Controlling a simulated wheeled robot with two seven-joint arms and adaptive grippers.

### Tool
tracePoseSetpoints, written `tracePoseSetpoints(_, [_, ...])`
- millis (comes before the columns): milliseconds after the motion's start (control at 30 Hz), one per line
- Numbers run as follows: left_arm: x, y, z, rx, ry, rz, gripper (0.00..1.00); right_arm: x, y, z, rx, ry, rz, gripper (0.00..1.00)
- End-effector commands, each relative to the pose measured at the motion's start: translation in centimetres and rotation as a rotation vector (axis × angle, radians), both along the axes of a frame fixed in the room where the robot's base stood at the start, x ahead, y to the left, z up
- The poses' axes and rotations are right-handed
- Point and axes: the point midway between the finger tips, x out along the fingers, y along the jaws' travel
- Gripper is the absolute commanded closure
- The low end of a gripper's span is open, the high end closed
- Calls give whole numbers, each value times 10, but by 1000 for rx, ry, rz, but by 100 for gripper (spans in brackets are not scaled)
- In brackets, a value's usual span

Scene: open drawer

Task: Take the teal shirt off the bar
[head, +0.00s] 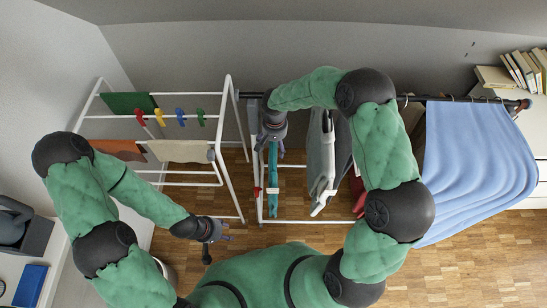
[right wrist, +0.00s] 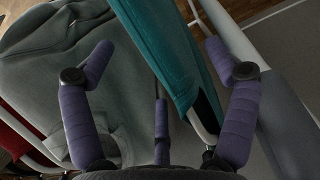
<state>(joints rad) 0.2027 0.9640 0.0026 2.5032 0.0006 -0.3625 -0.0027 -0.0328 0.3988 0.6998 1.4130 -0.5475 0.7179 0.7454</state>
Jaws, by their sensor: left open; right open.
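The teal shirt (head: 272,182) hangs edge-on, a narrow strip below my right gripper in the head view. My right gripper (head: 270,146) is open at the top of the shirt, near the dark bar (head: 417,98). In the right wrist view the teal cloth (right wrist: 168,48) runs between the spread purple fingers of the right gripper (right wrist: 170,62), closer to the right finger. I cannot tell whether the fingers touch it. A pale hanger or rail part shows beside the cloth. My left gripper (head: 214,230) is open and empty, low and left of the shirt.
A grey garment (head: 322,155) and a red one (head: 360,200) hang right of the teal shirt. A large blue cloth (head: 468,165) hangs at the bar's right end. A white drying rack (head: 229,150) with cloths and coloured pegs stands left. Books (head: 522,72) lie at far right.

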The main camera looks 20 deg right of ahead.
Motion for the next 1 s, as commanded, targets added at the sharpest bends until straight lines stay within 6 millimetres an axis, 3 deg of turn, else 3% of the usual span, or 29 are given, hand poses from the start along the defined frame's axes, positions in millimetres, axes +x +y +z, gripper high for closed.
tracePoseSetpoints(333, [0,0,-17,0,0,0,52,-3,-4,-45,0,4,0,13])
tracePoseSetpoints(633, [0,0,-17,0,0,0,52,-2,-4,-49,0,1,0,16])
tracePoseSetpoints(933, [0,0,-17,0,0,0,52,-2,-4,-49,0,2,0,100])
tracePoseSetpoints(1000, [0,0,-17,0,0,0,52,-2,-4,-48,0,0,0,100])
